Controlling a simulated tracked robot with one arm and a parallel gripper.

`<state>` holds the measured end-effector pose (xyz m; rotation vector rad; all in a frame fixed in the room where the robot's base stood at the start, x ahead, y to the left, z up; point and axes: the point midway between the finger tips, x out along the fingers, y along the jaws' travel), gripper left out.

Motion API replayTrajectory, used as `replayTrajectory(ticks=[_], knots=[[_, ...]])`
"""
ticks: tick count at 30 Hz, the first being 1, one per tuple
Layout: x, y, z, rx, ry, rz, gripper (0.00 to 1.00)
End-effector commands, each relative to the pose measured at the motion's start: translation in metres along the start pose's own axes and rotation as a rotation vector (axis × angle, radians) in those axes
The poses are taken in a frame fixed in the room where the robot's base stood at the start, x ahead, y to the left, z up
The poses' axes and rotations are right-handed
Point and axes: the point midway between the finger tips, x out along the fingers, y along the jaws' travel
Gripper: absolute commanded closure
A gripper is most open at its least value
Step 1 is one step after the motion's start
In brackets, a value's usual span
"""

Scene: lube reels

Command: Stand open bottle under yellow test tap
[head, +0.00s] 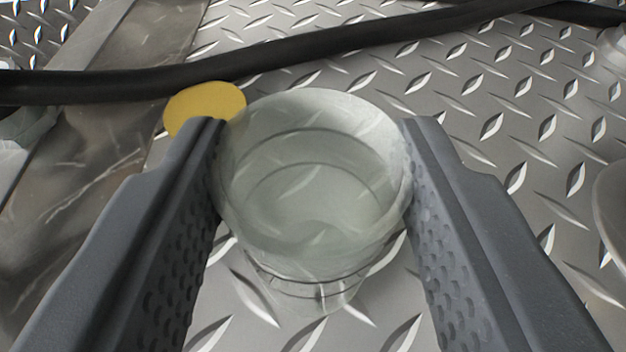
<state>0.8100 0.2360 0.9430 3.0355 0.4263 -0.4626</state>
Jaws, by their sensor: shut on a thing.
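A clear, see-through open bottle (315,190) is between the fingers of my gripper (313,165), in the middle of the head view. My gripper is shut on it, with one finger touching each side. I look down onto the bottle from above, and the diamond-plate floor shows through it. I cannot tell whether its base touches the plate. A yellow disc (205,101) shows just beyond the left fingertip, partly hidden by the finger. I cannot tell whether it is part of the yellow test tap.
A black hose (300,52) runs across the plate behind the bottle. A worn grey strip (95,140) lies at the left. Partly cut-off clear or pale round things stand at the right edge (612,205) and left edge (22,125). Bare diamond plate (520,130) lies to the right.

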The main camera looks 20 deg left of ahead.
Motion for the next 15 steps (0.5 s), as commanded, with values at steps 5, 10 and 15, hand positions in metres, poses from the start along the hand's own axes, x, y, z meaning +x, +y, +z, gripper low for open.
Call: replayTrajectory(ticks=[5, 10, 15], knots=[[-0.005, 0.0, -0.016, 0.0, 0.002, 0.0, 0.96], [-0.012, 0.001, -0.033, 0.0, 0.004, 0.001, 0.96], [-0.027, 0.0, -0.028, 0.0, 0.003, 0.0, 0.96]])
